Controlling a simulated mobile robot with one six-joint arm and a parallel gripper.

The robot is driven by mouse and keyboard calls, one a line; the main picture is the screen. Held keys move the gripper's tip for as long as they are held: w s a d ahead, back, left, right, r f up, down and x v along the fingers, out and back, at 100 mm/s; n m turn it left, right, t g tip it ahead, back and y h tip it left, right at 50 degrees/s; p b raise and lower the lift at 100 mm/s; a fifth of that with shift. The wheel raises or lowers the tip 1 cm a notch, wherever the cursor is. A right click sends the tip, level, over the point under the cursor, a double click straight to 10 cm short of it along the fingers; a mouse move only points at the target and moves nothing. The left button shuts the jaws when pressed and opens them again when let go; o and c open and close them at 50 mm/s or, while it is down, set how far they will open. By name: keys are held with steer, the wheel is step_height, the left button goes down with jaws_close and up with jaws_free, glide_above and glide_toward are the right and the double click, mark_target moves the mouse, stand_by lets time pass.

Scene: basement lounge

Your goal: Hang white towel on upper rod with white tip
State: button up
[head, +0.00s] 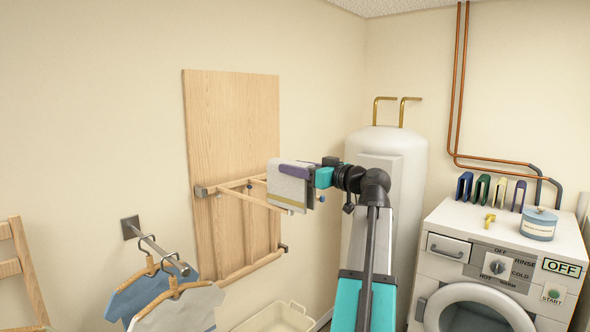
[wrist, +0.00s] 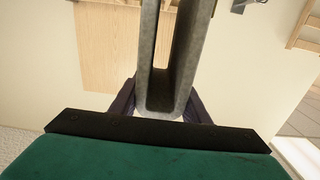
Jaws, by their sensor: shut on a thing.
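The white towel (head: 290,185), folded over with a yellowish band near its lower edge, is at the front end of the fold-out wooden rack (head: 233,193). My gripper (head: 298,171) has purple fingers shut on the towel's upper fold. In the wrist view the towel (wrist: 160,102) appears as a grey U-shaped fold between my gripper's fingers (wrist: 162,98). The towel overlaps the rack's outer end, and I cannot tell whether it touches a rod. A small blue knob (head: 321,198) shows just right of the towel. No white tip can be made out.
A wall hanger (head: 160,252) with blue and white shirts is at lower left. A cream basket (head: 275,318) stands below the rack. A white tank (head: 385,140) stands behind my arm.

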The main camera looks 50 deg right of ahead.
mark_target(273, 164)
steer(key=shift+w+d+p, duration=0.15)
steer(key=shift+w+p, duration=0.75)
steer(key=shift+w, duration=1.4)
steer(key=shift+w+d+p, duration=0.15)
steer(key=shift+w+p, duration=0.75)
steer(key=shift+w, duration=1.4)
steer(key=shift+w+f, duration=0.15)
steer(key=shift+f+b, duration=6.55)
steer(key=shift+f, duration=0.05)
steer(key=o, duration=1.3)
steer(key=shift+o, duration=0.2)
